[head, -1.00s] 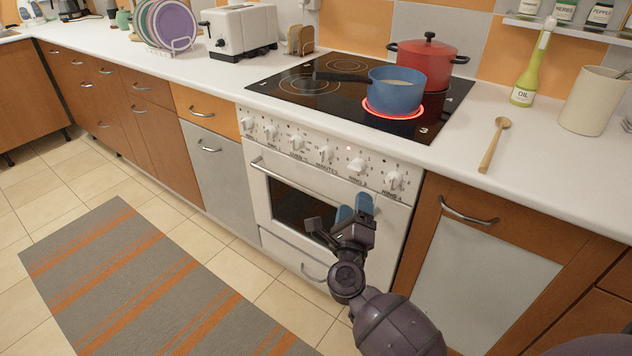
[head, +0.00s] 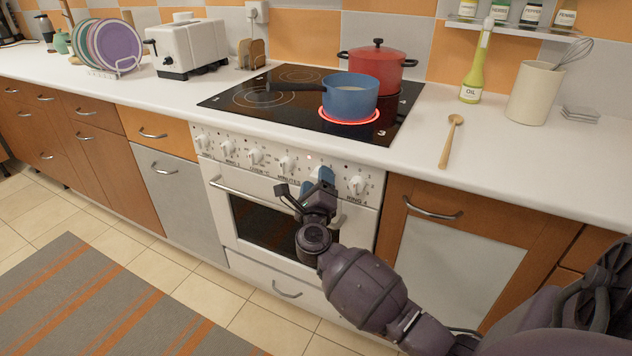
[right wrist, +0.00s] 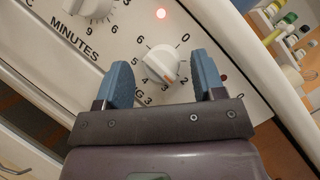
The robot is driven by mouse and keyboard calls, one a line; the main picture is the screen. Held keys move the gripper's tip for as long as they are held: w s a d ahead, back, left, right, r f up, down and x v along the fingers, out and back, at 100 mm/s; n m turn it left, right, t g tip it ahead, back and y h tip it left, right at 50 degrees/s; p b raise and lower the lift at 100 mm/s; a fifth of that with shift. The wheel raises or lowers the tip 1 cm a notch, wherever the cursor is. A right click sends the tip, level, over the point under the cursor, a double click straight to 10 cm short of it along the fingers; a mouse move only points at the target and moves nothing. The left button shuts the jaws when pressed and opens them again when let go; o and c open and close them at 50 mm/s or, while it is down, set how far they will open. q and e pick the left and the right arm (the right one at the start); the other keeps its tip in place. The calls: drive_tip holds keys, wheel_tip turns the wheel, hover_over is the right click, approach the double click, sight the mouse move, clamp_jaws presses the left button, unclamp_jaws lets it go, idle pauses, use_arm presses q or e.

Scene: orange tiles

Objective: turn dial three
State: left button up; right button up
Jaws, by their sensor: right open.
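Dial three is a white knob with an orange mark, in the middle of the right wrist view (right wrist: 163,62). The mark points down, toward the side where the 2 and 3 are printed. In the head view the dial (head: 316,171) is partly hidden by my right gripper (head: 314,186). That gripper is open, and its blue fingers (right wrist: 160,60) stand on either side of the dial. I cannot tell whether they touch it. A blue saucepan (head: 349,95) sits on a glowing red ring beside the printed 3. My left gripper is not in view.
The minutes knob (head: 287,163) and the ring 4 knob (head: 357,185) flank dial three. A red pot (head: 378,67) stands behind the saucepan. A wooden spoon (head: 451,140) and an oil bottle (head: 477,70) are on the counter at right. The striped rug (head: 110,300) lies on the floor.

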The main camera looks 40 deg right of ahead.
drive_tip(key=shift+w+d+r, duration=0.1)
drive_tip(key=shift+w+d, duration=0.05)
drive_tip(key=shift+d, duration=0.05)
